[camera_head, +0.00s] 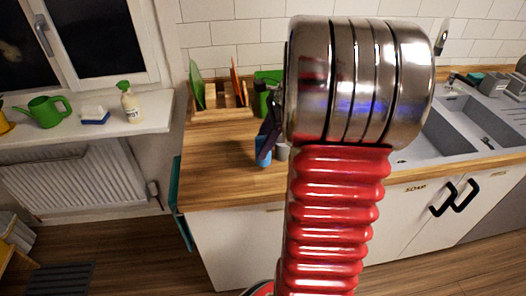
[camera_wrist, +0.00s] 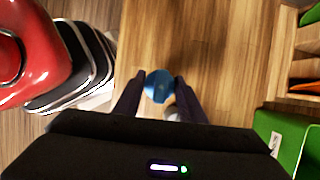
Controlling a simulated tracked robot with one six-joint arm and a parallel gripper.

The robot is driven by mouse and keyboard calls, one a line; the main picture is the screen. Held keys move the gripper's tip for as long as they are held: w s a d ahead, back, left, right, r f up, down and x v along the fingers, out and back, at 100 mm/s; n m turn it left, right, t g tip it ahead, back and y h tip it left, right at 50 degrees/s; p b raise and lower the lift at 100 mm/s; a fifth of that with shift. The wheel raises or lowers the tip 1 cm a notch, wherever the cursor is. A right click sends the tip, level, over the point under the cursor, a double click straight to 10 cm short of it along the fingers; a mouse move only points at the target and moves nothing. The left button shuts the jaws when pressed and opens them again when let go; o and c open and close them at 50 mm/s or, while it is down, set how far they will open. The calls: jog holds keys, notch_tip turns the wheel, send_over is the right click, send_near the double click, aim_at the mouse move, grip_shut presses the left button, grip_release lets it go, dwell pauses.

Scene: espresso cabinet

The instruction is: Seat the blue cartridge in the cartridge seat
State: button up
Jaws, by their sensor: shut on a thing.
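My gripper (camera_head: 266,146) reaches down over the wooden counter, left of my large metal and red arm links in the head view. It is shut on the blue cartridge (camera_head: 263,158). In the wrist view the round blue end of the cartridge (camera_wrist: 158,86) sits between the two dark fingertips. A small grey piece (camera_head: 282,152) stands just right of the cartridge. A pale piece (camera_wrist: 172,113) shows between the fingers in the wrist view. I cannot make out the cartridge seat for certain; my arm hides part of the counter.
A green box (camera_wrist: 286,138) is close on the gripper's right in the wrist view. A wooden rack (camera_head: 222,113) with upright boards stands at the counter's back. The counter (camera_head: 215,175) is clear at left front. A grey sink (camera_head: 440,150) lies right.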

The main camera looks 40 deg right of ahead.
jog(key=shift+f, duration=1.6)
jog(key=o, duration=1.1)
jog(key=shift+f, duration=0.1)
jog(key=shift+c, duration=0.2)
jog(key=v, duration=1.3)
jog(key=shift+d+r, duration=0.15)
jog(key=shift+r, duration=0.15)
